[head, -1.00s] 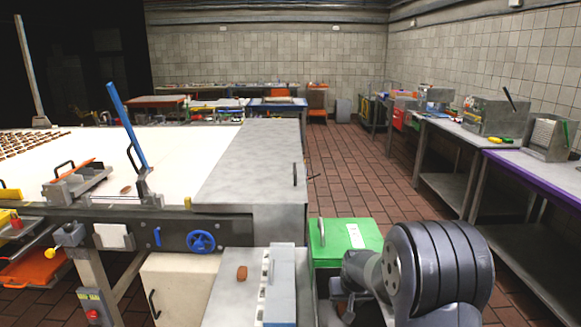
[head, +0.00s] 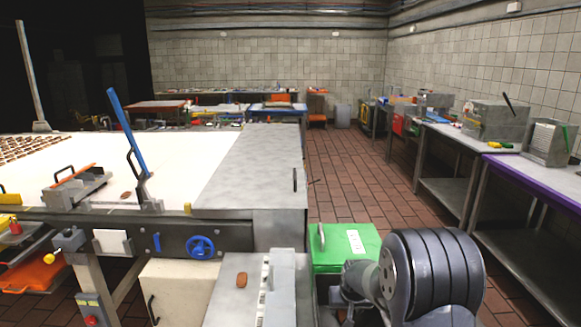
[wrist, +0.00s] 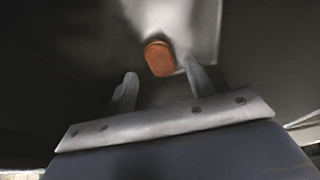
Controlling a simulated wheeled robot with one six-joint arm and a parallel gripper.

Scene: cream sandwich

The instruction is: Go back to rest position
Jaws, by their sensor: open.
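My gripper (wrist: 160,92) shows in the wrist view with its two fingers apart and nothing between them. A brown, rounded biscuit (wrist: 159,58) lies beyond the fingertips on a grey surface, apart from them. In the head view a brown biscuit (head: 242,279) lies on the grey metal side table (head: 228,304) at the bottom middle. My arm's dark grey links show at the bottom right of the head view. The gripper itself cannot be made out there.
A green-lidded box (head: 342,262) stands right of the side table, close to my arm. A long conveyor table (head: 240,165) fills the left. Workbenches (head: 455,132) line the right wall. The tiled floor aisle (head: 365,185) between is clear.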

